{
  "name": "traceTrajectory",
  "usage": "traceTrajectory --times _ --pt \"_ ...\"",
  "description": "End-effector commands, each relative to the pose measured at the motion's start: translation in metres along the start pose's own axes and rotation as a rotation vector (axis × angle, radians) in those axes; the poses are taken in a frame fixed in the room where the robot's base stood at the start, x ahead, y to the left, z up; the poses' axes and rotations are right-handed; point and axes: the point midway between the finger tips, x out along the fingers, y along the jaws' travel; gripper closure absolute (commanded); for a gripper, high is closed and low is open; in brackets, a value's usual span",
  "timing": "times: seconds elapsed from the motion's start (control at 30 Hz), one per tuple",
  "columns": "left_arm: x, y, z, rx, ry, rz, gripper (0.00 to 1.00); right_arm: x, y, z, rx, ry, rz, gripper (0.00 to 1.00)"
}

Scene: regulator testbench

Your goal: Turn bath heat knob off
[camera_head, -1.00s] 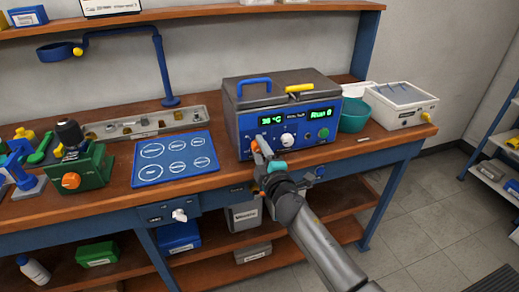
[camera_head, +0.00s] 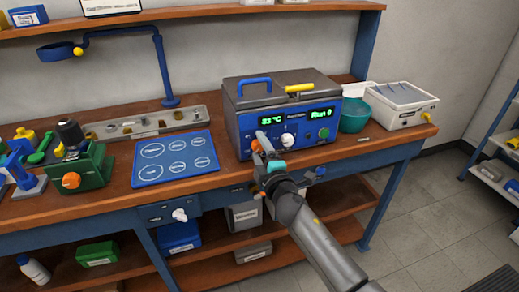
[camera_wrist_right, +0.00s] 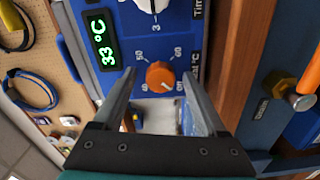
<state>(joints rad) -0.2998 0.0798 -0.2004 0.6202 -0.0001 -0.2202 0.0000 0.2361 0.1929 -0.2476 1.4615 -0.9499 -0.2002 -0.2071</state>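The bath (camera_head: 300,90) is a grey-lidded box with a blue front panel, on the bench. Its green display (camera_head: 271,120) reads 33 °C, also in the right wrist view (camera_wrist_right: 101,40). The bath heat knob (camera_wrist_right: 160,75) is orange with a pale mark and a printed number scale around it. My right gripper (camera_wrist_right: 159,77) is open, with one finger on each side of the knob and gaps visible. In the head view my right gripper (camera_head: 263,145) is at the panel's lower left and hides most of the knob. My left gripper is not in view.
A white knob (camera_head: 287,139) sits on the panel, with a green button (camera_head: 324,133) to its right. A teal bowl (camera_head: 354,115) and a white box (camera_head: 402,104) stand right of the bath. A blue mat (camera_head: 175,157) lies left of it.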

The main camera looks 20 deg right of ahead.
Motion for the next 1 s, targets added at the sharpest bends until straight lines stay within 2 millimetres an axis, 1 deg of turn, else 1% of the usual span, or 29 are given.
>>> traceTrajectory --times 0.23,0.37,0.47,0.67,1.0 --pt "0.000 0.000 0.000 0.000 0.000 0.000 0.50 -0.001 0.000 0.000 0.001 -0.001 -0.001 0.26" --pt "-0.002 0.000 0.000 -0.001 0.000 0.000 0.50 -0.009 -0.001 0.000 0.002 -0.001 -0.002 0.26" --pt "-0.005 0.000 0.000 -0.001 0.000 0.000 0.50 -0.021 -0.001 0.000 0.002 0.000 -0.003 0.26" --pt "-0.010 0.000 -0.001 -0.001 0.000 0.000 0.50 -0.054 0.000 0.000 0.001 -0.001 -0.003 0.26" --pt "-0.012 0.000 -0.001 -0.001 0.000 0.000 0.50 -0.109 -0.001 0.000 0.002 -0.001 -0.003 0.26"
